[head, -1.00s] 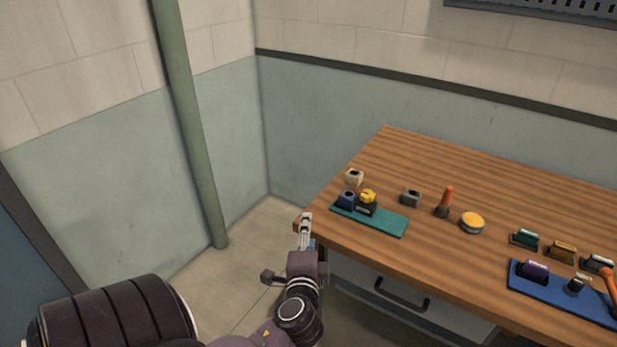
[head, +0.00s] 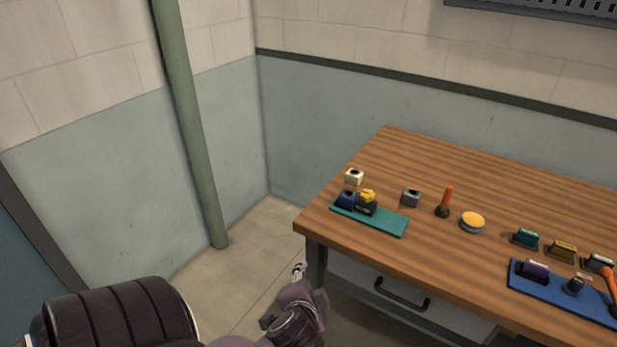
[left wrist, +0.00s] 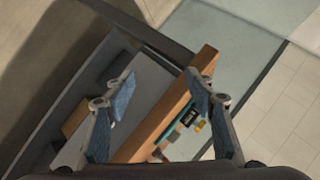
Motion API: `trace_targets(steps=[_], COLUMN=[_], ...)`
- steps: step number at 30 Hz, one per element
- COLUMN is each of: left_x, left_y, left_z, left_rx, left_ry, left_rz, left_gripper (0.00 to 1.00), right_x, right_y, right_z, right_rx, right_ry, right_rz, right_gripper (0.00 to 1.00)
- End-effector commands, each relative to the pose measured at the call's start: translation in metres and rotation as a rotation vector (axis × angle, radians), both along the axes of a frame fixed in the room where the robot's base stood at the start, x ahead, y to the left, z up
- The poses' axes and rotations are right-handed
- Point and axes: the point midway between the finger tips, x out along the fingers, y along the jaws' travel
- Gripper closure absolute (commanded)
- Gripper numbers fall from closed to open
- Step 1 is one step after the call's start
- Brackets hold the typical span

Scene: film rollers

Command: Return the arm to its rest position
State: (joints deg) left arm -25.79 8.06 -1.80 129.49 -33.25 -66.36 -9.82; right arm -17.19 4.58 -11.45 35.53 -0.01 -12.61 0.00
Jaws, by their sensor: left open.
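My left arm is at the bottom of the head view, and its gripper (head: 298,270) is off the left front corner of the wooden table (head: 420,165), below the level of its top. In the left wrist view the two fingers of this gripper (left wrist: 162,92) stand apart with nothing between them. The table's edge (left wrist: 160,120) shows beyond the fingers at a distance. My right gripper is not in view.
A teal mat (head: 385,222) holds a dark blue block and a yellow-topped item. A grey block (head: 411,197), an orange-handled tool (head: 446,200), a yellow tin (head: 472,222) and a blue mat (head: 548,287) lie farther right. A green pole (head: 195,140) stands left; the floor between is clear.

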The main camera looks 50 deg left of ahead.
Motion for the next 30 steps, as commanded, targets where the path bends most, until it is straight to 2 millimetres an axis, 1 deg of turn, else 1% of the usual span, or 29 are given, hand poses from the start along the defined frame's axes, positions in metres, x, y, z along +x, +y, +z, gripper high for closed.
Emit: trace_targets(steps=[11,13,14,17,18,20,21,23,24,26,27,29,30], left_x=[0.000,0.001,0.001,0.003,0.002,-0.001,-0.006,-0.016,-0.025,-0.040,-0.053,-0.074,-0.089], left_y=[0.000,-0.002,-0.003,-0.014,-0.020,-0.031,-0.039,-0.052,-0.060,-0.072,-0.080,-0.091,-0.098], left_z=[0.000,-0.007,-0.014,-0.053,-0.075,-0.114,-0.142,-0.182,-0.208,-0.245,-0.269,-0.302,-0.323], left_rx=[0.002,-0.004,-0.009,-0.044,-0.065,-0.106,-0.136,-0.184,-0.218,-0.267,-0.301,-0.350,-0.383], left_ry=[0.000,0.009,0.016,0.061,0.086,0.128,0.157,0.199,0.226,0.267,0.294,0.332,0.356], left_rz=[-0.001,-0.007,-0.011,-0.038,-0.053,-0.076,-0.089,-0.106,-0.114,-0.121,-0.122,-0.120,-0.115], left_gripper=[0.50,0.50,0.50,0.50,0.50,0.50,0.50,0.50,0.50,0.50,0.50,0.50,0.50], right_x=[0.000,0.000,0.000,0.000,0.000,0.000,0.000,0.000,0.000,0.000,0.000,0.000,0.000], right_y=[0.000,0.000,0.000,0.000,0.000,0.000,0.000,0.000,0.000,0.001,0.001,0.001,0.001], right_z=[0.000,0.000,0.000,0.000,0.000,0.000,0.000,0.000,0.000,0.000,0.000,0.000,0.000], right_rx=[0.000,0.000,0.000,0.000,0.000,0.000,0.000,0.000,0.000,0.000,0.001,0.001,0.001], right_ry=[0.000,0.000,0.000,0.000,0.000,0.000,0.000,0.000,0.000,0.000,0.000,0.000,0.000], right_rz=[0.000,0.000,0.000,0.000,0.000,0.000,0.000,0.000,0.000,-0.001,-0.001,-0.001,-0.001], right_gripper=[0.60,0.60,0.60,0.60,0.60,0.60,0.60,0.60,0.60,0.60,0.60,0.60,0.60])
